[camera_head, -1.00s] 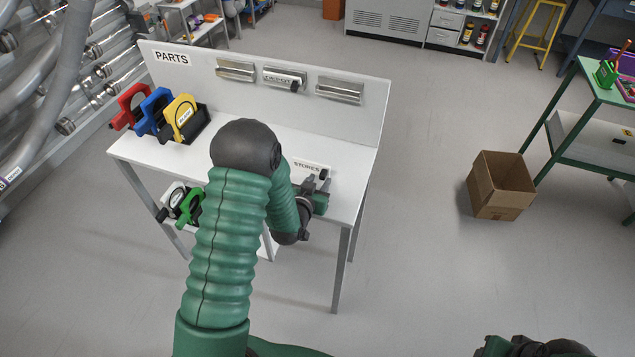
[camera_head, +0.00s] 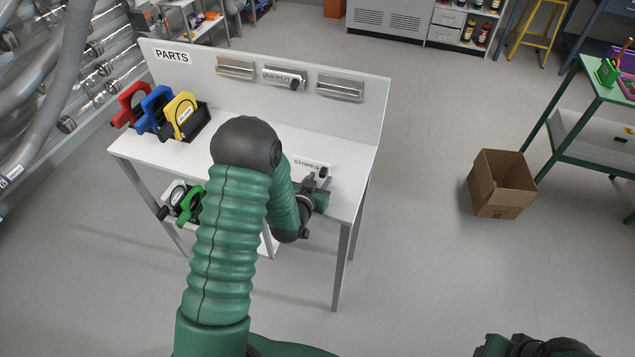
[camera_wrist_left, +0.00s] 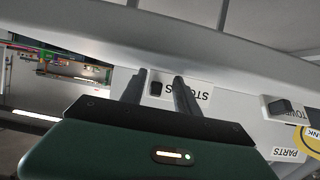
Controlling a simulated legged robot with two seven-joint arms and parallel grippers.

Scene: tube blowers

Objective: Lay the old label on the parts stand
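The white STORES label (camera_head: 308,164) has a black knob and is at the right of the parts stand's white top (camera_head: 250,140). It also shows upside down in the left wrist view (camera_wrist_left: 200,92). My left gripper (camera_head: 312,182) is at the label's near side. In the left wrist view its fingers (camera_wrist_left: 160,88) are apart, with the knob between them and gaps showing. Whether the label lies fully flat is hard to tell. A second label with a black knob (camera_head: 284,77) is in the middle holder on the back panel. My right gripper (camera_head: 535,346) is cut off at the lower right.
Red (camera_head: 130,105), blue (camera_head: 153,110) and yellow (camera_head: 183,116) items stand at the stand's left. Two other metal holders (camera_head: 235,68) (camera_head: 340,88) are on the panel. A cardboard box (camera_head: 502,185) is on the floor, beside a green-framed table (camera_head: 590,115).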

